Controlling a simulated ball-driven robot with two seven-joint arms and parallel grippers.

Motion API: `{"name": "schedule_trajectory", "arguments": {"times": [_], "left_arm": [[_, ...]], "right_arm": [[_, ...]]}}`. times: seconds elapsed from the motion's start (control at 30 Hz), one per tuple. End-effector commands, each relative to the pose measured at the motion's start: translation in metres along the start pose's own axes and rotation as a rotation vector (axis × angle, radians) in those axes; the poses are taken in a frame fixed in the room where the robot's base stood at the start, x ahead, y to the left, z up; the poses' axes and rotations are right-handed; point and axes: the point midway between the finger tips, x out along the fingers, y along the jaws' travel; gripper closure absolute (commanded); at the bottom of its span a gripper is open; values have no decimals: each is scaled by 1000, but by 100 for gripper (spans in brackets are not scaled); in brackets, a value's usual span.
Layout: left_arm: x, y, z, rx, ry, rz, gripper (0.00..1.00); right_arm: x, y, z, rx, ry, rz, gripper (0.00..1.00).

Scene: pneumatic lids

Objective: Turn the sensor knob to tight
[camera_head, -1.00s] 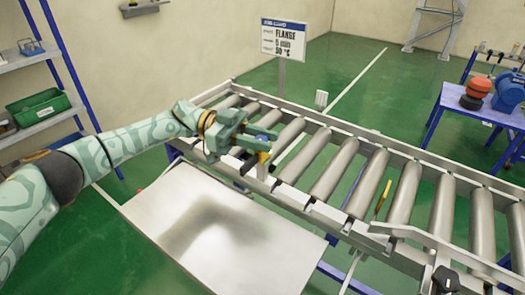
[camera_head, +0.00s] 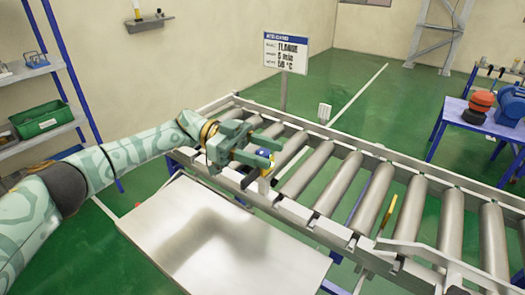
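The sensor knob (camera_head: 263,153) is a small blue piece on the near rail of the roller conveyor, with a yellow part beside it. My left gripper (camera_head: 262,151) reaches in from the left, its fingers pointing right, one on the far side and one on the near side of the knob. The fingers partly hide it, and I cannot tell whether they touch it. The knob's setting is too small to read. My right gripper is not in view.
The roller conveyor (camera_head: 345,236) runs from the back middle to the lower right. A bare metal tray (camera_head: 285,258) lies in front of it. A sign (camera_head: 286,52) stands behind. Shelves with a green bin (camera_head: 40,113) are at left, and a blue bench (camera_head: 450,108) is at right.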

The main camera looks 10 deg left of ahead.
Motion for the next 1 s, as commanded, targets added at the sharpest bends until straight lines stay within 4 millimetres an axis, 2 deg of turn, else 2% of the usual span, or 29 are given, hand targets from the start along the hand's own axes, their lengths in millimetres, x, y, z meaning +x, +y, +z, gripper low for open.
{"name": "schedule_trajectory", "arguments": {"times": [0.13, 0.27, 0.5, 0.7, 0.83, 1.0], "left_arm": [[-7, 0, 1, -1, 0, -2, 53], [-29, -1, 3, -2, 0, -4, 53], [-95, -3, 8, -4, -1, -5, 53], [-141, -3, 9, -4, 1, -4, 53], [-156, -2, 7, -4, -1, -1, 53], [-164, -1, 2, -1, -1, -1, 53]], "right_arm": [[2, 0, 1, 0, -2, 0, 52], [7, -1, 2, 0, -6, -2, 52], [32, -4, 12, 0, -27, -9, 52], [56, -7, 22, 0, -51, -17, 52], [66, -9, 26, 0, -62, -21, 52], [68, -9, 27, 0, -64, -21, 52]]}}
